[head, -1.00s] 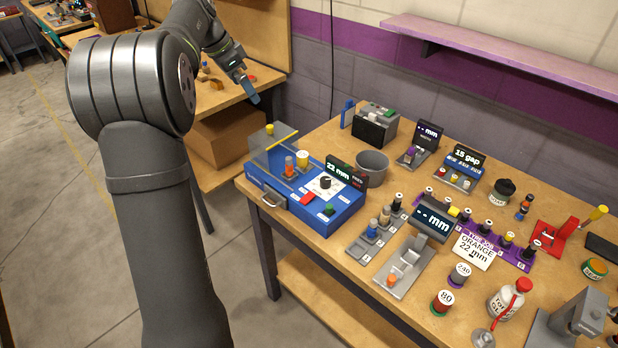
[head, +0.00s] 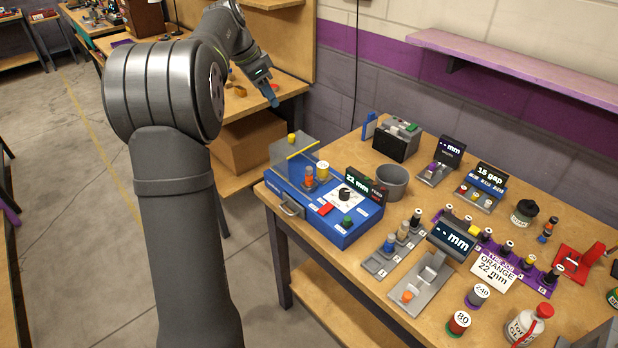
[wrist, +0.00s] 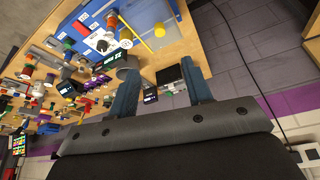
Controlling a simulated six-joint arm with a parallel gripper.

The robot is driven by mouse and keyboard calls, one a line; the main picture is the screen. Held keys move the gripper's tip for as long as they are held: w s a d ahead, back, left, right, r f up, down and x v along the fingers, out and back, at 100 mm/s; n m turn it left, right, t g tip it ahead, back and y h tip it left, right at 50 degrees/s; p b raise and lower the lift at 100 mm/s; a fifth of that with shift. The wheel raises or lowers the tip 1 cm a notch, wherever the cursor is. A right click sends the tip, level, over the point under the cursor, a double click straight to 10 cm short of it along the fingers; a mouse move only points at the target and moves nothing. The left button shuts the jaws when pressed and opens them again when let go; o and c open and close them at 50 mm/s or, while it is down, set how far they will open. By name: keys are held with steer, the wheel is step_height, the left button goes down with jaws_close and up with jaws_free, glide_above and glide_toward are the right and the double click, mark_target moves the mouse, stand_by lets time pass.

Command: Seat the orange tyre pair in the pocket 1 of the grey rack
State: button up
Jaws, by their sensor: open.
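The grey rack (head: 373,268) lies on the bench with numbered pockets in a row. Pocket 1, at its front end, looks empty; blue (head: 389,243), tan (head: 402,230) and black pieces (head: 416,216) stand behind it. A small orange piece (head: 309,179) stands in the blue machine (head: 340,236), whose display reads 22 mm. Another orange piece (head: 407,297) sits on the grey gauge (head: 425,285). I cannot tell which is the tyre pair. My gripper (head: 268,95) is open and empty, beyond the bench's left side. In the wrist view its blue fingers (wrist: 163,92) are apart.
A clear panel with a yellow bar (head: 303,149) stands on the machine's left part. A grey cup (head: 391,181) stands behind the rack. A white card (head: 492,269) reads orange 22 mm. A purple shelf (head: 520,70) runs along the wall.

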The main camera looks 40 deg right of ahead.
steer(key=shift+c, duration=1.1)
steer(key=n+t+y, duration=0.1)
steer(key=n+t, duration=0.3)
steer(key=n, duration=0.8)
glide_toward(309, 171)
steer(key=x, duration=0.7)
steer(key=shift+a+f, duration=0.2)
steer(key=shift+x, duration=2.65)
steer(key=shift+w+d+r, duration=0.1)
steer(key=shift+d, duration=0.05)
